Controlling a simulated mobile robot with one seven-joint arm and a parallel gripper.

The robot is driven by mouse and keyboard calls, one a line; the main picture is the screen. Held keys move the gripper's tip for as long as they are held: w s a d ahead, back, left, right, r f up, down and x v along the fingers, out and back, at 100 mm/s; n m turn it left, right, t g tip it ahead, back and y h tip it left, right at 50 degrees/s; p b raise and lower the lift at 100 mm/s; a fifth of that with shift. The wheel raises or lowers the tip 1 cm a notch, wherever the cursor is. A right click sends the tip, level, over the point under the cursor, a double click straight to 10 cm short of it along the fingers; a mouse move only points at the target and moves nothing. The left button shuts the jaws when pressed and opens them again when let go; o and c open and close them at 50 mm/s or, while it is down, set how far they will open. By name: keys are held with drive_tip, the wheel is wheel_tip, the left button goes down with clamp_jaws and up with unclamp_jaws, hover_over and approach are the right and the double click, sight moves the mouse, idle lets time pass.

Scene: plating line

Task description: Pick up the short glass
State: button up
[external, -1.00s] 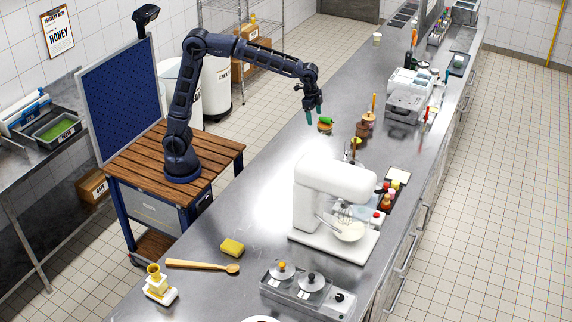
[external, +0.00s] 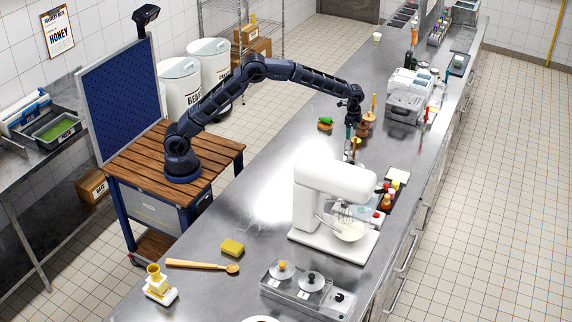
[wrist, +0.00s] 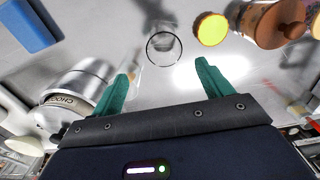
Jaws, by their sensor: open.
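A small clear glass (wrist: 163,48) with a round dark-looking rim stands on the steel counter in the wrist view. It is just beyond my fingertips and roughly centred between them. My gripper (wrist: 165,70) is open and empty, with one teal finger on each side. In the external view my gripper (external: 351,130) points down over the counter behind the white mixer. I cannot make out the glass in the external view.
In the wrist view, a yellow-topped item (wrist: 211,29) and a brown pot (wrist: 270,22) stand right of the glass. A metal canister (wrist: 80,88) is close by my left finger; a blue block (wrist: 28,26) lies upper left. The white mixer (external: 330,180) stands nearby.

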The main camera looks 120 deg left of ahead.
sight(350, 147)
wheel_tip(350, 147, down, 6)
drive_tip(key=shift+a+r, duration=0.1)
drive_tip(key=shift+r, duration=0.15)
drive_tip(key=shift+s+a+f, duration=0.1)
drive_tip(key=shift+a+f, duration=0.05)
drive_tip(key=shift+f, duration=1.2)
drive_tip(key=shift+s+a+f, duration=0.1)
drive_tip(key=shift+a+f, duration=0.05)
drive_tip(key=shift+f, duration=1.2)
drive_tip(key=c, duration=1.1)
drive_tip(key=shift+c, duration=0.2)
drive_tip(key=shift+w+r, duration=0.1)
drive_tip(key=shift+r, duration=0.05)
